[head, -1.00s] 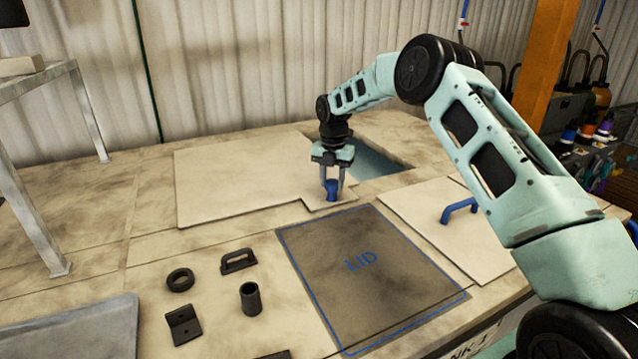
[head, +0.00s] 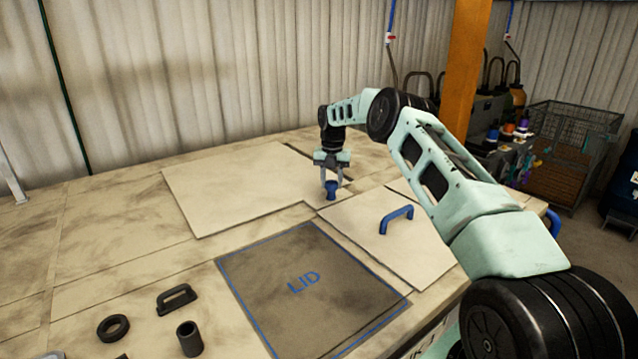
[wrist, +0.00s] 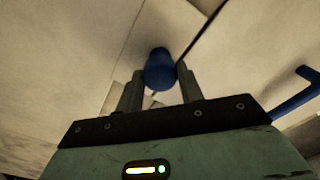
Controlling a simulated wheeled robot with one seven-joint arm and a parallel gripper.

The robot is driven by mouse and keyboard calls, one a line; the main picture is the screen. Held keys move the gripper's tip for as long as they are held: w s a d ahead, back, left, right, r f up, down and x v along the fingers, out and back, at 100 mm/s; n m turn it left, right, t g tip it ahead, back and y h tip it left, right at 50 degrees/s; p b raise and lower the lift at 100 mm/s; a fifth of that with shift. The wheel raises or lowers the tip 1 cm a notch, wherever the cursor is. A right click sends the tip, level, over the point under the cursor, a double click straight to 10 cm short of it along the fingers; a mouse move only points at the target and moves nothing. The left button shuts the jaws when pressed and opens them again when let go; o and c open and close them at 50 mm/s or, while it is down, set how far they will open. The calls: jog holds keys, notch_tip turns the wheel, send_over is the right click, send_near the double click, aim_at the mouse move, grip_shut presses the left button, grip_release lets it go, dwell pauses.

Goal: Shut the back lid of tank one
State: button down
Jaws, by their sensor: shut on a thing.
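The back lid (head: 235,185) of tank one is a large flat cream panel with a narrow tab at its right front. A blue knob (head: 331,188) stands up from the tab. My gripper (head: 331,182) points down and is shut on this knob; in the wrist view the knob (wrist: 160,70) sits between the two fingers. A dark strip of the tank opening (head: 303,147) shows beyond the lid's right edge. My arm hides part of that area, so how much is open there cannot be told.
The front cream lid (head: 365,240) with a blue handle (head: 397,217) lies close in front. A blue-outlined area marked LID (head: 300,285) is bare. A black handle (head: 176,299), a ring (head: 113,327) and a tube (head: 189,338) lie front left.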

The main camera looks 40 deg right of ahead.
jog(key=p, duration=0.2)
send_over(346, 192)
jog(key=a, duration=0.1)
jog(key=shift+w+a+r, duration=0.1)
jog(key=shift+a+r, duration=0.05)
jog(key=shift+r, duration=0.1)
jog(key=shift+d, duration=0.55)
jog(key=shift+d, duration=0.1)
jog(key=c, duration=0.9)
grip_release()
jog(key=shift+d+f, duration=0.1)
